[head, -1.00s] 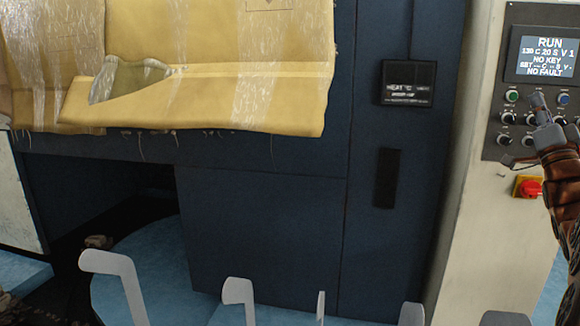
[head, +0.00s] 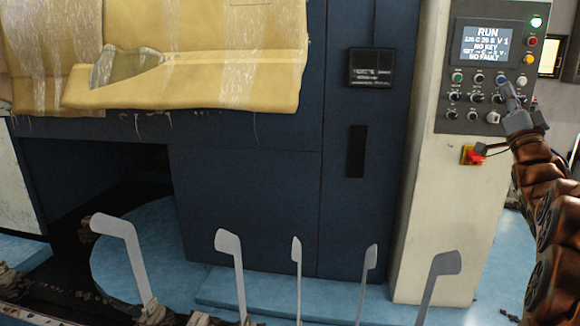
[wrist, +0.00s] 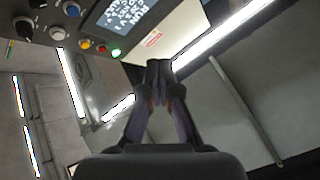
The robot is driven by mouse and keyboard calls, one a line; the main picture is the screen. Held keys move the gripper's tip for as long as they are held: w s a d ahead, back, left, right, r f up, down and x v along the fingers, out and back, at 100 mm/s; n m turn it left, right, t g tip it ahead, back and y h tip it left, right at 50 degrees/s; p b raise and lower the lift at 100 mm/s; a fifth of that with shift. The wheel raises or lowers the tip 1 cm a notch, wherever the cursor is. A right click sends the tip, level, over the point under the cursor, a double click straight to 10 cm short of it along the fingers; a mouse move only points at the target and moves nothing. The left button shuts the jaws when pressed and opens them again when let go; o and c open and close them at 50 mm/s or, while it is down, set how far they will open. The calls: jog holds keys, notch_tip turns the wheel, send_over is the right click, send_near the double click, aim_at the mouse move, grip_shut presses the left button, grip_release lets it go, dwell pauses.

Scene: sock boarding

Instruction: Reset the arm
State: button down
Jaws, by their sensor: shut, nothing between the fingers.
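My arm (head: 545,190) comes in from the right edge of the head view, with brown-orange ribbed links. My gripper (head: 506,90) is at its upper end, in front of the lower part of the control panel (head: 455,66). In the wrist view my gripper (wrist: 158,68) shows its fingertips together with nothing between them. The panel's screen (head: 485,45) reads RUN, NO KEY and NO FAULT. In the wrist view the panel (wrist: 50,8) is at the upper left, beside the fingers. I cannot tell from the head view whether the gripper touches the panel's knobs.
A red switch on a yellow plate (head: 472,156) sits below the panel, close left of my arm. A dark blue machine (head: 245,210) with a yellow cover (head: 200,85) fills the left and middle. Several grey upright boards (head: 230,250) stand along the front.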

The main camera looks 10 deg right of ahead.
jog(key=w+a+f+g, duration=0.1)
jog(key=a+f+g, duration=0.55)
jog(key=f, duration=0.35)
jog(key=w+a+f+g, duration=0.2)
jog(key=a+f+g, duration=0.3)
jog(key=a+f, duration=0.4)
jog(key=s+a+f+n+g+y, duration=0.35)
jog(key=s+a+f, duration=0.3)
jog(key=f, duration=0.35)
jog(key=s+a+f+n+g+y, duration=0.25)
jog(key=s+a+f+g, duration=0.25)
jog(key=s+a+f, duration=0.65)
jog(key=s+a+f+n+g, duration=0.1)
jog(key=s+a+n+g, duration=0.1)
jog(key=s, duration=0.9)
jog(key=s+a+f+n+g+y, duration=0.1)
jog(key=s+a+g, duration=0.4)
jog(key=s, duration=0.7)
jog(key=shift+s+a+f+n, duration=0.15)
jog(key=shift+a+f+n, duration=0.65)
jog(key=shift+a, duration=0.4)
jog(key=shift+r, duration=0.15)
